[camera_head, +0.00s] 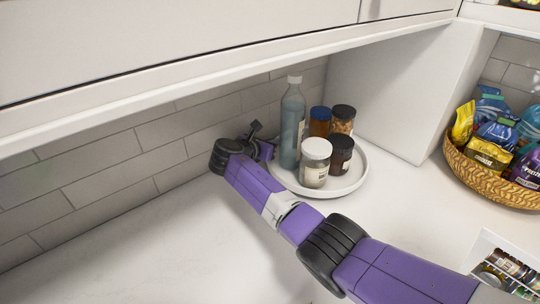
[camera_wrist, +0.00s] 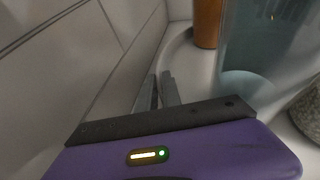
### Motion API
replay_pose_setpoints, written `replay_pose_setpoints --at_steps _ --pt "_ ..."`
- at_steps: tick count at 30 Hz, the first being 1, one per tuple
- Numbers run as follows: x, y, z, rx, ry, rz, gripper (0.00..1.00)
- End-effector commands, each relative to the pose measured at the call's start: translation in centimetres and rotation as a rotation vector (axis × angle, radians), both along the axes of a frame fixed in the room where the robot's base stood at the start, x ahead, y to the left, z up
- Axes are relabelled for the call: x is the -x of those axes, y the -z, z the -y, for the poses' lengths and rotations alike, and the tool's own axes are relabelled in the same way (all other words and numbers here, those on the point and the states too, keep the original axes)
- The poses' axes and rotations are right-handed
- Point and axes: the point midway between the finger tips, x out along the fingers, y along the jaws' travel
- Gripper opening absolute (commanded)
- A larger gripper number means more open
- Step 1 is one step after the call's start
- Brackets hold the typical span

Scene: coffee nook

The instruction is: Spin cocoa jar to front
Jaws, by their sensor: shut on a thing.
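A round white turntable (camera_head: 335,192) stands on the counter by the tiled wall, carrying a tall blue-grey bottle (camera_head: 292,125), a white-lidded jar (camera_head: 315,163), a dark jar with a dark lid (camera_head: 340,156), a blue-lidded amber jar (camera_head: 320,122) and a black-lidded jar (camera_head: 342,120). I cannot tell from the labels which is the cocoa jar. The bottle (camera_wrist: 265,45) stands close on the right.
The tiled wall (camera_head: 100,180) is close to my gripper on the left. A cabinet (camera_head: 200,45) overhangs the counter, and a white panel (camera_head: 400,90) stands right of the turntable. A wicker basket of snack bags (camera_head: 470,172) is farther right. The counter's front left (camera_head: 150,250) is clear.

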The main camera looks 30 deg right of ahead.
Motion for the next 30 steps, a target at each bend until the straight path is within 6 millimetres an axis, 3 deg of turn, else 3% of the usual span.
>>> replay_pose_setpoints --at_steps 1,17,18,21,30 --pt "-0.2 0.7 0.12 -0.001 0.018 -0.001 0.0" --pt "-0.4 0.18 0.63 -0.005 0.07 -0.002 0.0" --pt "-0.4 0.18 0.63 -0.005 0.07 -0.002 0.13" --pt "-0.4 0.15 0.66 -0.003 0.07 -0.002 0.3" --pt "-0.42 0.0 0.66 -0.002 0.069 0.0 0.3"
